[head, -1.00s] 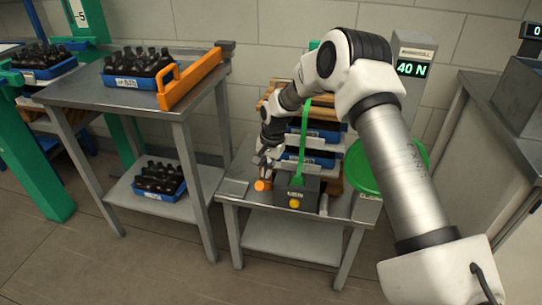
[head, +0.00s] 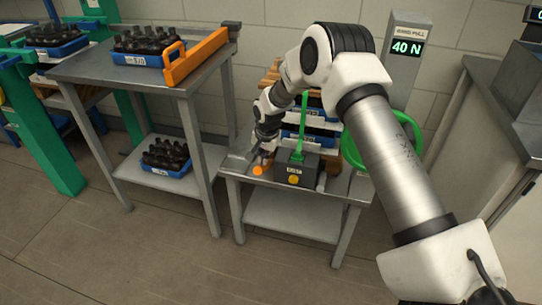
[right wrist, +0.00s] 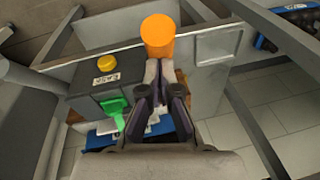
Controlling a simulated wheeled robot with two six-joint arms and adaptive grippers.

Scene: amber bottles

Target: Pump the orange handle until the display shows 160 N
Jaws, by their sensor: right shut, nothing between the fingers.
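The display (head: 406,48) on a grey post reads 40 N. The orange handle (head: 258,170) shows as a round end at the front left of a dark box (head: 310,177) with a green lever and a yellow button. In the right wrist view the orange handle (right wrist: 157,35) is a short cylinder just beyond my fingertips. My right gripper (head: 263,156) is shut and empty, at or just behind the handle; I cannot tell whether they touch. It also shows in the right wrist view (right wrist: 158,72). My left gripper is not in view.
The box stands on a low steel table (head: 290,213). Blue crates (head: 310,132) are stacked behind it, and a green ring (head: 416,130) is at the right. A taller table (head: 130,75) at left holds a crate of dark bottles (head: 140,60) and an orange bracket (head: 182,65).

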